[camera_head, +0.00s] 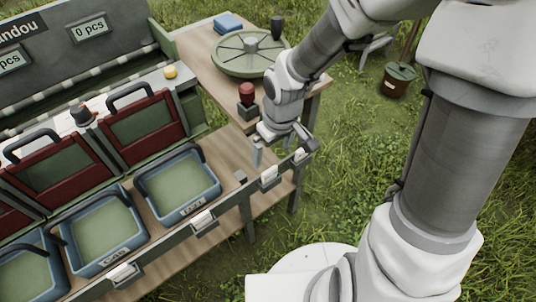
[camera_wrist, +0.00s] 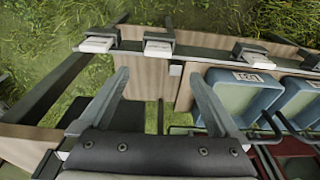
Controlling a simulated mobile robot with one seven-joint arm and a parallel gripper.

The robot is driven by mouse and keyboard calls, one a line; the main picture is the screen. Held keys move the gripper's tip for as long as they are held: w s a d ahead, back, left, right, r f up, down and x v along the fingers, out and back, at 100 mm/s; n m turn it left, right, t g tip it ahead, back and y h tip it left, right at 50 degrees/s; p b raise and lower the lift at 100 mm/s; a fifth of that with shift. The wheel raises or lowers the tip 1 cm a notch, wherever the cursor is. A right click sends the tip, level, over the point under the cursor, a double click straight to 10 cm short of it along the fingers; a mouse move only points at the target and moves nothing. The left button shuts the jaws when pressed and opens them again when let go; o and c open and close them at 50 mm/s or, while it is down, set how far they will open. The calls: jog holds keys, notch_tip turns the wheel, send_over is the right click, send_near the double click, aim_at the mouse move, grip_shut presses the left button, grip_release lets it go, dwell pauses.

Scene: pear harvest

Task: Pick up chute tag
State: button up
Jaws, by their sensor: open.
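Several white tags in dark clips sit along the front rail. In the head view, one tag (camera_head: 269,176) is just below my gripper (camera_head: 284,152), and another tag (camera_head: 203,220) is further left by the crate labelled P21. In the wrist view, my gripper (camera_wrist: 160,77) is open and empty, its two fingers spread above the table edge. One tag (camera_wrist: 158,46) appears beyond the gap between the fingertips, with others to the left (camera_wrist: 97,43) and right (camera_wrist: 245,51). None is between the fingers. I cannot tell which is the chute tag.
Blue crates (camera_head: 178,184) stand on the wooden table behind the rail, with red-framed chute doors (camera_head: 142,127) behind them. A red-topped knob (camera_head: 246,94) and a green round turntable (camera_head: 248,53) are near my arm. Grass lies in front.

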aim_at(270, 170)
jog(key=f+b, duration=0.2)
jog(key=f, duration=0.1)
jog(key=w+f+b, duration=0.1)
jog(key=f+b, duration=0.1)
jog(key=f, duration=0.2)
jog(key=f+b, duration=0.1)
jog(key=f, duration=0.3)
jog(key=shift+w+a+f+b, duration=0.15)
jog(key=shift+a+f+b, duration=0.15)
jog(key=shift+b, duration=0.1)
jog(key=shift+r, duration=0.15)
jog(key=c, duration=1.4)
jog(key=shift+r, duration=0.1)
jog(key=shift+c, duration=0.2)
